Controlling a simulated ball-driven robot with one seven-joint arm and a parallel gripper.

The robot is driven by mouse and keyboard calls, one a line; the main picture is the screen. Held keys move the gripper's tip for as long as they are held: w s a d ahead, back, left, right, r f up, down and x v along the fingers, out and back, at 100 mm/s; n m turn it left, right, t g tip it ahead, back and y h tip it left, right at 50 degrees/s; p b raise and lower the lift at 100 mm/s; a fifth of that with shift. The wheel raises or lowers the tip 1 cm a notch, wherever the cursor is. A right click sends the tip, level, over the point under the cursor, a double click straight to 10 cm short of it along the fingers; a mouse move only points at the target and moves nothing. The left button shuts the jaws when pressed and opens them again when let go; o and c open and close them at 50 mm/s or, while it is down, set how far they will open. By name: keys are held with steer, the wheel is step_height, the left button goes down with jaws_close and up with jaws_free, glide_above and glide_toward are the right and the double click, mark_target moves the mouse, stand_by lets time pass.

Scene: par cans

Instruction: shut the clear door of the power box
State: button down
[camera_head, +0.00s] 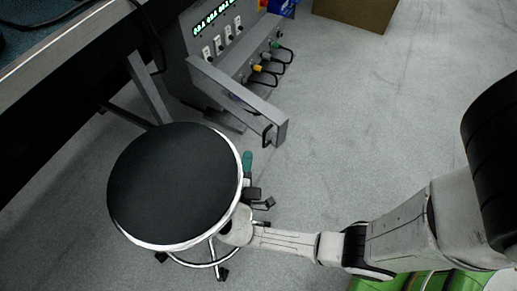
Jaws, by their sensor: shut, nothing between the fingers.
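The grey power box (215,45) stands at the top middle, with green displays, switches and plugged cables on its front. Its door (240,95) stands open, a grey frame angled out toward the lower right. The clear pane is hard to make out. A black handle (267,135) is at the door's free end. My gripper (247,158), with teal fingertips, is shut and empty just below the handle in the picture, seemingly apart from it.
A round black stool (175,185) with a pale rim stands left of my gripper, close to it. A dark table (75,40) fills the upper left. A brown box (355,12) is at the top. The grey floor right of the door is clear.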

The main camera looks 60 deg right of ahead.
steer(key=shift+s+d+b, duration=0.15)
steer(key=shift+d, duration=0.75)
steer(key=shift+s+d+b, duration=0.15)
steer(key=shift+s+d, duration=0.05)
steer(key=shift+d, duration=0.7)
steer(key=shift+s+d+b, duration=0.15)
steer(key=shift+d, duration=0.75)
